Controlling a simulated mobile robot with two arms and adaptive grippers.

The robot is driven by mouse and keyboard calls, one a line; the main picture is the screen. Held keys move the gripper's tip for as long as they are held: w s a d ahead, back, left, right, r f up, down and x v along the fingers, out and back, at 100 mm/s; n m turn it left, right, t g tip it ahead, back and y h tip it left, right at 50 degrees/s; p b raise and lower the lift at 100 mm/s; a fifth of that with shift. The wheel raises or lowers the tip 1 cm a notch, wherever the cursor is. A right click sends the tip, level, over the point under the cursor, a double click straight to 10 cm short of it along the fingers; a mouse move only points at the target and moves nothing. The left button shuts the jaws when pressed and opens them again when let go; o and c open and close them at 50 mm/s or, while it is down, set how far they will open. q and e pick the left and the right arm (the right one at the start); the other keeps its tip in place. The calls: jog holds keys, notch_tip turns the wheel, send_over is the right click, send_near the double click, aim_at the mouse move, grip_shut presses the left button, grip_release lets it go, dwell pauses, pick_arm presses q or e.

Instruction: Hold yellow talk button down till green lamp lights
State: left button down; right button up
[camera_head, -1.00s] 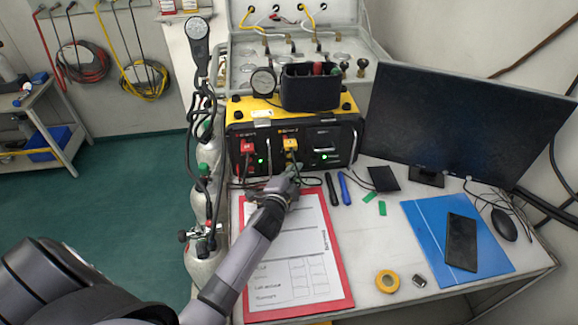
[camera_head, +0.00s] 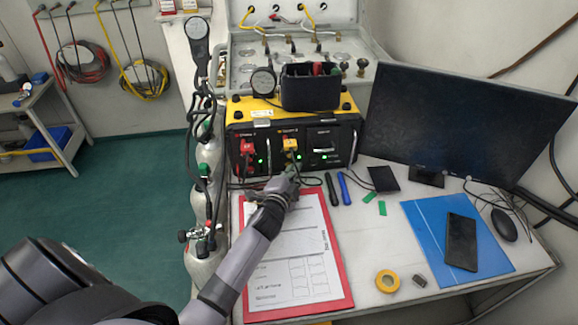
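The yellow talk button (camera_head: 290,144) is on the front of the black and yellow communications unit (camera_head: 345,140), in its middle section. My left gripper (camera_head: 287,181) is just below and in front of it, over the top of the clipboard. Its fingertips are small and partly hidden, so I cannot tell whether they touch the button or are open. A green lamp (camera_head: 298,157) appears lit beside the yellow button. Another green light (camera_head: 259,160) glows beside the red switch (camera_head: 246,147), and one more (camera_head: 325,156) glows on the right section. My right gripper is out of view.
A red clipboard (camera_head: 338,272) with paper lies under my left arm. Two pens (camera_head: 338,188), a monitor (camera_head: 460,125), a blue folder (camera_head: 420,225) and a tape roll (camera_head: 387,281) are to the right. Grey cylinders (camera_head: 206,205) stand left of the desk.

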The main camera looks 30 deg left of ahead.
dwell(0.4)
pick_arm(q)
jog(key=shift+s+d+f, duration=0.1)
jog(key=shift+s+d, duration=0.3)
jog(key=shift+s, duration=0.25)
jog(key=shift+d, duration=0.1)
jog(key=shift+s+d, duration=0.15)
jog(key=shift+s, duration=0.1)
jog(key=shift+s+d, duration=0.65)
jog(key=shift+s, duration=0.25)
jog(key=shift+s+d, duration=0.65)
jog(key=shift+s, duration=0.2)
